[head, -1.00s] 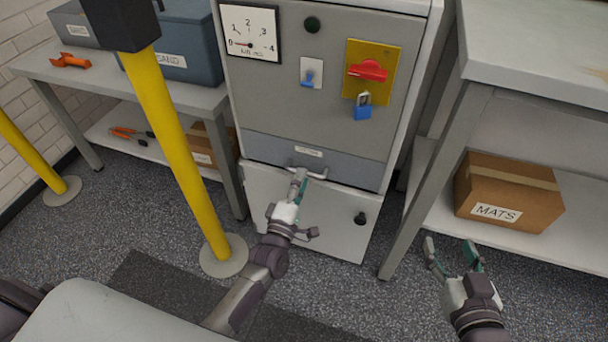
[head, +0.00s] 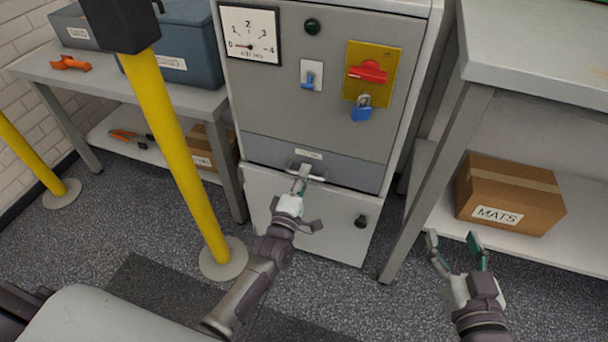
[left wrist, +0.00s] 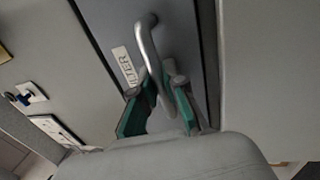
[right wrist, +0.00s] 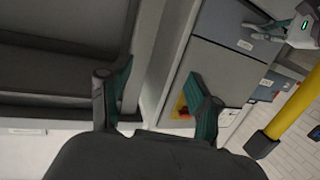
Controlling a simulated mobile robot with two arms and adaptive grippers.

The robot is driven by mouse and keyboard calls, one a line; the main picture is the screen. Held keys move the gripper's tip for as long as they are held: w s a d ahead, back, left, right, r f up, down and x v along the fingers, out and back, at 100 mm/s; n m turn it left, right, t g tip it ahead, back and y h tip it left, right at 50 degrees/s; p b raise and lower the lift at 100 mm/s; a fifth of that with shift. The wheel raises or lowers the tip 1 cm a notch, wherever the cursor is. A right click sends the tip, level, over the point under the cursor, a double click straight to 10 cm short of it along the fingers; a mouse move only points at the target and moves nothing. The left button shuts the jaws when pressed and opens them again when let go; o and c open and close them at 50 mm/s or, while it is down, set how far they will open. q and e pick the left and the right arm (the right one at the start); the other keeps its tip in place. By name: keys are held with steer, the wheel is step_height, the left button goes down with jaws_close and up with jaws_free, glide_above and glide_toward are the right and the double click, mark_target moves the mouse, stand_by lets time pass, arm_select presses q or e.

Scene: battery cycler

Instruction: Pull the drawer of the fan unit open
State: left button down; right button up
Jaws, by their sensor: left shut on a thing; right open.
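The fan unit is a grey cabinet (head: 272,88). Its drawer has a blue-grey front (head: 262,152) with a small label and a silver bar handle (head: 316,178), which also shows in the left wrist view (left wrist: 148,42). The drawer front looks about flush with the cabinet; a small gap cannot be told. My left gripper (head: 301,178) is shut on the handle, one finger on each side of the bar in the left wrist view (left wrist: 160,78). My right gripper (head: 453,240) is open and empty, low beside the right bench.
A yellow post (head: 175,150) stands left of the cabinet. A right bench (head: 540,45) carries a MATS box (head: 508,193) on its lower shelf. A left bench (head: 205,99) holds bins. The lower panel with a dark knob (head: 360,221) sits below the drawer.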

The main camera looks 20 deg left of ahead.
arm_select(q)
steer(key=shift+s, duration=0.1)
steer(key=s+p, duration=0.7)
steer(key=s, duration=1.5)
steer(key=shift+s+a, duration=0.2)
steer(key=shift+a, duration=0.2)
arm_select(e)
steer(key=s+d+f+g+h, duration=0.1)
steer(key=s+d+f+g, duration=0.2)
steer(key=s+f+g, duration=0.3)
steer(key=s+d+f+g+h, duration=0.2)
steer(key=s+d+f+g, duration=0.1)
steer(key=s+f+g, duration=0.3)
steer(key=shift+s+f+m+g, duration=0.3)
steer(key=shift+s+f, duration=0.1)
steer(key=shift+s, duration=1)
